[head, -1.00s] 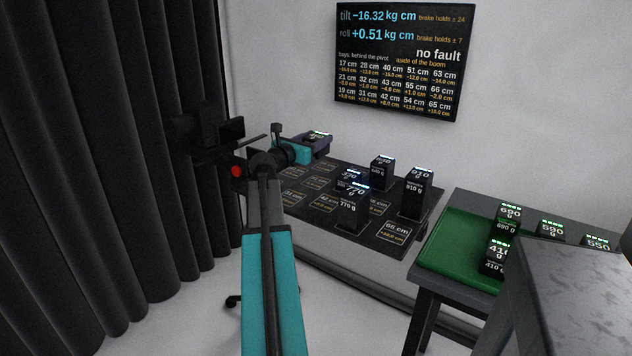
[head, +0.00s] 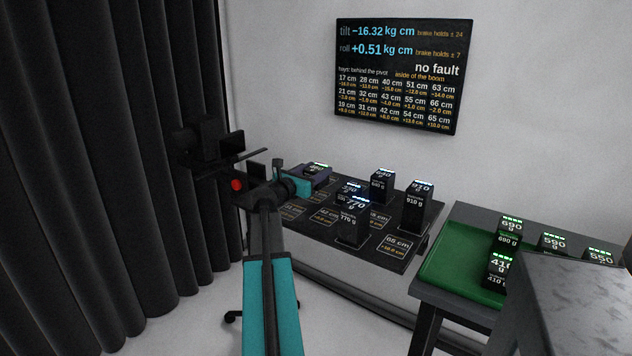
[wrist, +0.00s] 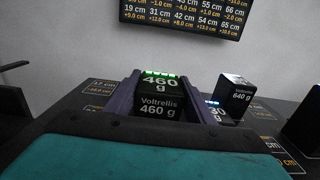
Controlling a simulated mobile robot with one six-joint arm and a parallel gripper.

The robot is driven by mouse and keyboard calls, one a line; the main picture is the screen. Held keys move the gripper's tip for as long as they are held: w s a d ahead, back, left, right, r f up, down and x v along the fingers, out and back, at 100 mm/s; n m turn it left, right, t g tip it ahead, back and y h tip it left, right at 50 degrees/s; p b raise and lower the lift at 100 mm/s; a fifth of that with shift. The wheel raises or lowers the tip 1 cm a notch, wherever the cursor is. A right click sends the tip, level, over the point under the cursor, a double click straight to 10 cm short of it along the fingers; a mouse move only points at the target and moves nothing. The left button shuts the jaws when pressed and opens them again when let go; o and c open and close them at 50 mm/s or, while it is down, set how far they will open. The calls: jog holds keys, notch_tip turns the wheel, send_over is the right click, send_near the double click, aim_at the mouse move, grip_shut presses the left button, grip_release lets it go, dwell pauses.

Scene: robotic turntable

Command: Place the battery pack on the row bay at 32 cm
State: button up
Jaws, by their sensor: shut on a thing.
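My gripper (head: 318,174) is shut on a dark battery pack marked 460 g, whose lit top (head: 318,167) shows in the head view. In the wrist view the pack (wrist: 158,102) stands upright between my two purple fingers. The dark bay board (head: 385,255) lies below and beyond, with labelled squares in rows. My gripper is over its far left part; whether the pack touches the board I cannot tell. I cannot make out the 32 cm label; my gripper and arm hide part of that area.
On the board stand packs of 640 g (head: 381,187), 910 g (head: 416,210) and 770 g (head: 350,233), plus one partly hidden behind the last. In the wrist view the 640 g pack (wrist: 237,95) is close right. A green tray (head: 450,262) holds more packs. A wall screen (head: 398,75) reads no fault.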

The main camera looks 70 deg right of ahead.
jog(key=shift+f, duration=1.8)
jog(key=shift+f, duration=0.1)
jog(key=o, duration=1.4)
jog(key=shift+o, duration=0.2)
jog(key=shift+b+v, duration=0.3)
jog(key=shift+v, duration=5.75)
